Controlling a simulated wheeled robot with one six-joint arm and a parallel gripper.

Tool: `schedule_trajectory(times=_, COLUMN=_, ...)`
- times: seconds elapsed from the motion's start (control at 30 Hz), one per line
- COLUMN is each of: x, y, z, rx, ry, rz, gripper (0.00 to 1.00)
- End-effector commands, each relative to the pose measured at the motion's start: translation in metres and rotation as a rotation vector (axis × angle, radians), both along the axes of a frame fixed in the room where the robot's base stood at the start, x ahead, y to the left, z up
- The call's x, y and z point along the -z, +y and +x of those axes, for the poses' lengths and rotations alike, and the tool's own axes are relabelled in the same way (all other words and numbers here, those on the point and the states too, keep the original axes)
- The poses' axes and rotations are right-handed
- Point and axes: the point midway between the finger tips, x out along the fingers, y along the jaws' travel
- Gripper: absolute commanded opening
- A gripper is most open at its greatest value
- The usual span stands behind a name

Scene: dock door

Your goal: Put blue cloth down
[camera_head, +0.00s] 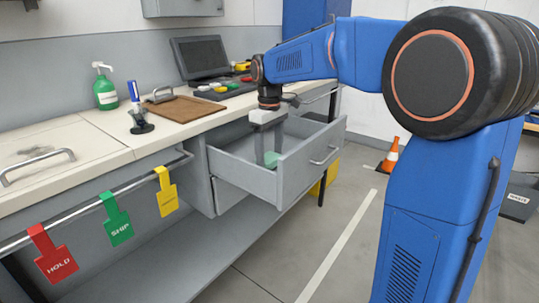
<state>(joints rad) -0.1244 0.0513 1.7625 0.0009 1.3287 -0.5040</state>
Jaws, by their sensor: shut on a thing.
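My gripper (268,150) points down into the open grey drawer (308,165) under the bench top. It is shut on a small green thing (271,159) that shows at its fingertips, low inside the drawer. Whether this thing touches the drawer floor I cannot tell. I see no cloth that looks blue; the thing at my fingertips looks green and its shape is too small to make out.
On the bench stand a green pump bottle (105,88), a wooden clipboard (172,110), a dark stand (141,122) and a monitor (200,57). Red, green and yellow tags (116,219) hang on the front rail. An orange cone (390,155) stands on the floor.

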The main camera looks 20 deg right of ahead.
Motion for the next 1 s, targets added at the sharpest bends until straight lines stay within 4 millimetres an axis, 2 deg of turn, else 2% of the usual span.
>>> schedule_trajectory(times=0.1, x=0.008, y=0.000, z=0.000, rx=0.000, ry=0.000, rz=0.000, gripper=0.39)
schedule_trajectory(times=0.43, x=0.011, y=0.000, z=0.000, rx=0.000, ry=0.000, rz=0.000, gripper=0.39)
schedule_trajectory(times=0.47, x=0.011, y=0.000, z=0.000, rx=0.000, ry=0.000, rz=0.000, gripper=0.69)
schedule_trajectory(times=0.5, x=0.010, y=0.000, z=0.000, rx=0.000, ry=0.000, rz=0.000, gripper=0.78)
schedule_trajectory(times=0.53, x=0.010, y=0.000, z=0.000, rx=0.000, ry=0.000, rz=0.000, gripper=0.83)
schedule_trajectory(times=0.83, x=0.010, y=0.000, z=0.000, rx=0.000, ry=-0.001, rz=0.000, gripper=0.83)
schedule_trajectory(times=1.0, x=-0.003, y=0.000, z=0.001, rx=0.000, ry=-0.003, rz=0.001, gripper=0.83)
